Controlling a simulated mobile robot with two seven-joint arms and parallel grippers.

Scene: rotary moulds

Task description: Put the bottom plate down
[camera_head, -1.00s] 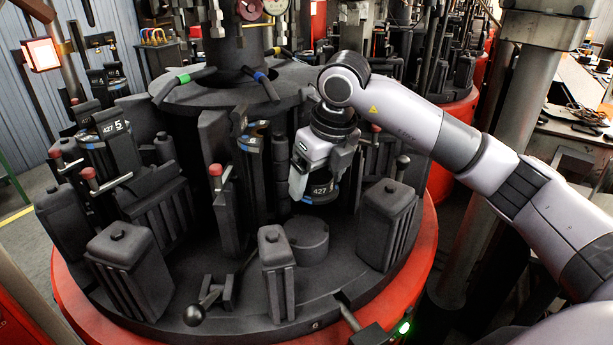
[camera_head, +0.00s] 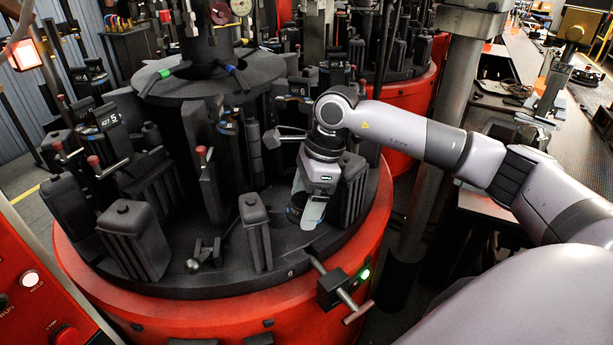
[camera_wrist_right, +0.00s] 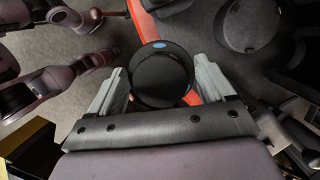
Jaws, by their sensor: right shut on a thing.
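My right gripper (camera_head: 308,212) is shut on the bottom plate, a dark round piece low between its pale fingers (camera_head: 293,212). In the right wrist view the plate (camera_wrist_right: 160,75) is a black disc with a blue mark on its rim, held between the two grey fingers (camera_wrist_right: 160,88). The gripper points down over the front right part of the black rotary mould table (camera_head: 215,278), beside a tall dark block (camera_head: 256,232). Whether the plate touches a surface is hidden. My left gripper is not in view.
Dark mould blocks (camera_head: 135,240) and red-knobbed levers (camera_head: 94,161) stand around the table. A red rim (camera_head: 200,315) surrounds it. A clamp with a green light (camera_head: 345,288) sits at the front right. A red control panel (camera_head: 35,290) is at left.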

